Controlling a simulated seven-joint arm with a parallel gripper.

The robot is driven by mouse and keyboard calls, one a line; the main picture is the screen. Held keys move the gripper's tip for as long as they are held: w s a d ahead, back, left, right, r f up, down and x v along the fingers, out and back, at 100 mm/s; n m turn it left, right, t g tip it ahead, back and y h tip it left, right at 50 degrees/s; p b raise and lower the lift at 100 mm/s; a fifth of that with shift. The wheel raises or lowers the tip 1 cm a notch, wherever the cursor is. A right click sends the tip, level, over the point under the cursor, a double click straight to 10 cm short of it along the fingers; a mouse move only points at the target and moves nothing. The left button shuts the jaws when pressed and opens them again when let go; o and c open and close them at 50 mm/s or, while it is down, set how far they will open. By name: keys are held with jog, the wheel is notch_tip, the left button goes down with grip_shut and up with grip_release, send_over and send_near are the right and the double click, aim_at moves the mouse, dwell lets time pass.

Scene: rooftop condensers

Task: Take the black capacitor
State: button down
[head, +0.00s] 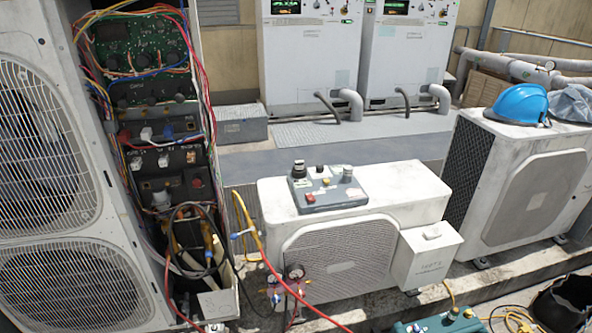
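A grey tray (338,197) lies on top of the white middle condenser unit and carries several small parts. A short dark cylinder (299,169) with a pale lower part stands at its back left and looks like the black capacitor, though it is too small to be sure. A smaller dark piece (319,168) is just right of it. A silvery cylinder (347,173) stands at the back right. A red piece (310,198) and a yellow piece (326,182) are nearer the front. My gripper is not in view.
A tall condenser (45,170) with an open wiring bay (160,130) and loose cables stands at left. Red and yellow hoses and gauges (294,271) hang before the middle unit (400,195). A blue helmet (520,104) rests on the right unit. The middle unit's top is clear around the tray.

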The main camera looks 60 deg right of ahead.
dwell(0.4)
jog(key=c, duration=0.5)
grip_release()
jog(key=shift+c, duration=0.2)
